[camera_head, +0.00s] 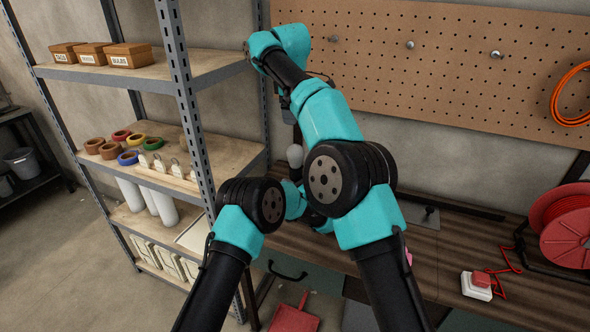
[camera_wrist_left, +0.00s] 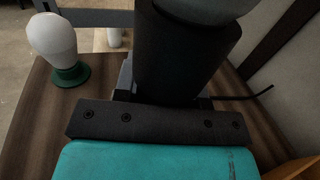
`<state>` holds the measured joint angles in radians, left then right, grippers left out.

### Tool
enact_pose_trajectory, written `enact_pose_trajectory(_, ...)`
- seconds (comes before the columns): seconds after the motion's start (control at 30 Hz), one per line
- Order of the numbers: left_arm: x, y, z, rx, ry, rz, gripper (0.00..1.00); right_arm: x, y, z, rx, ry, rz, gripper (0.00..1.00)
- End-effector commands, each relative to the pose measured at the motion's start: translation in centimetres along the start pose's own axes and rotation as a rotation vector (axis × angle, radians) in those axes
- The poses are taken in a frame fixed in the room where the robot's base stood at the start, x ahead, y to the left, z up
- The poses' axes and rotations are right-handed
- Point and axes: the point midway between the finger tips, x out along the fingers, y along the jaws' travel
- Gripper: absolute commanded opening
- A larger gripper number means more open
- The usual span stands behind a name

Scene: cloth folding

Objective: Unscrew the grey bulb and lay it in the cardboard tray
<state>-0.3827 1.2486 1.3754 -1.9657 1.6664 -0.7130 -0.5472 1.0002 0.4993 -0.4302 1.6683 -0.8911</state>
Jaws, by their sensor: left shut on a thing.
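The grey bulb (camera_head: 295,155) stands up beside the turquoise wrist of my left arm in the head view. My left gripper (camera_head: 297,175) is shut on it from below, partly hidden by my arms. In the left wrist view the dark gripper body rises in front, and the rounded grey bulb (camera_wrist_left: 195,9) is at its far end, cut off by the top edge. A pale bulb on a green base (camera_wrist_left: 67,60) stands upright on the bench, left of the gripper. My right arm reaches up past the middle; its fingers cannot be made out. No whole cardboard tray is visible.
The dark wooden bench (camera_head: 450,265) carries a white socket box (camera_head: 476,286) and a red cable reel (camera_head: 567,225) at right. A metal shelf (camera_head: 150,85) with small boxes and tape rolls stands at left. A brown edge (camera_wrist_left: 300,168) shows at the wrist view's lower right.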

Motion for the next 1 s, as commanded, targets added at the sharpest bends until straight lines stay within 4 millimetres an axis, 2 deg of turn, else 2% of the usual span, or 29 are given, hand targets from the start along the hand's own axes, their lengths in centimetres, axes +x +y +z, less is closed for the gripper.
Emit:
enact_pose_trajectory(0.27, 0.0, 0.0, 0.0, 0.001, 0.000, 0.000, 0.00, 0.3, 0.0, 0.0, 0.167, 0.000, 0.000, 0.91)
enact_pose_trajectory(1.0, 0.0, 0.0, -0.1, 0.001, 0.000, 0.000, 0.00, 2.0, 0.2, -0.1, 1.109, -0.001, 0.002, 0.91)
